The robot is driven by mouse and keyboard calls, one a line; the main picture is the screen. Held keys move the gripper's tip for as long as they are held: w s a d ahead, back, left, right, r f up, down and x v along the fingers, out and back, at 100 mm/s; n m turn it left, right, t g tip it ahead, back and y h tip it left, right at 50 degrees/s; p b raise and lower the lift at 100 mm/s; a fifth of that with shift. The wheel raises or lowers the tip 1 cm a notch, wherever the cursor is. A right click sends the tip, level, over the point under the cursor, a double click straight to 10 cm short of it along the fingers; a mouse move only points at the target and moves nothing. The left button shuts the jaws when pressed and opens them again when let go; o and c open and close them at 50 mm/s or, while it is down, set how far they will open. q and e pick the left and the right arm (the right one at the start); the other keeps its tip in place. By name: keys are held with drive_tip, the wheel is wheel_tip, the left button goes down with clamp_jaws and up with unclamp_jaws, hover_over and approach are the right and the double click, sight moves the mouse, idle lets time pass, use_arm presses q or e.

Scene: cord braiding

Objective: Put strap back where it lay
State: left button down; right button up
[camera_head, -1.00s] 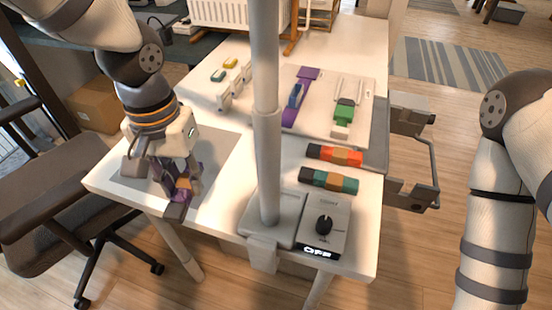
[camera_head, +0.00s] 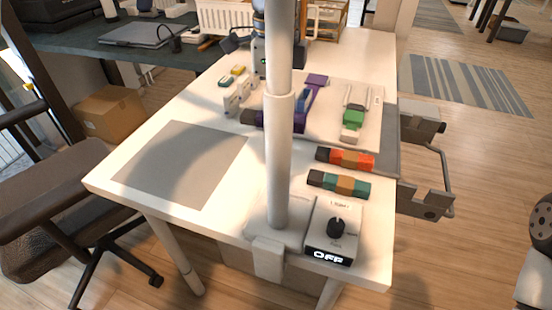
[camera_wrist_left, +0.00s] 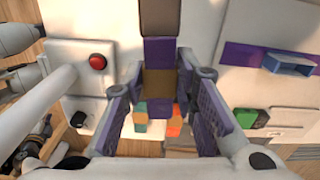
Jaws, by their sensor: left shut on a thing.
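The strap, with purple, brown and dark blocks, is in my left gripper (camera_wrist_left: 160,92) and runs lengthwise between its fingers in the left wrist view (camera_wrist_left: 158,84). In the head view the strap (camera_head: 300,123) shows on both sides of the pole, level with the lower left of the white board. The pole hides its middle and the gripper's fingers. I cannot tell whether the strap touches the table. A red-orange strap (camera_head: 345,159) and a teal-brown strap (camera_head: 339,183) lie at the right. The grey mat (camera_head: 178,163) is bare. My right gripper is out of view.
The white board (camera_head: 333,130) carries a purple strip with a blue clip (camera_head: 304,98) and a green block (camera_head: 353,118). White holders (camera_head: 233,103) stand left of it. A control box (camera_head: 333,230) reading OFF sits at the front right. The pole (camera_head: 279,150) rises from the table's front.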

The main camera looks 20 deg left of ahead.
use_arm(q)
drive_tip(key=shift+w+a+r+m, duration=0.1)
drive_tip(key=shift+w+a+m, duration=0.05)
drive_tip(key=shift+w+m, duration=0.25)
wheel_tip(320, 180, down, 9)
drive_tip(key=shift+w+f, duration=0.1)
drive_tip(key=shift+f, duration=0.05)
drive_tip(key=shift+f, duration=0.1)
drive_tip(key=c, duration=1.3)
unclamp_jaws()
drive_tip(key=shift+f, duration=0.1)
wheel_tip(320, 180, up, 8)
drive_tip(key=shift+f, duration=0.1)
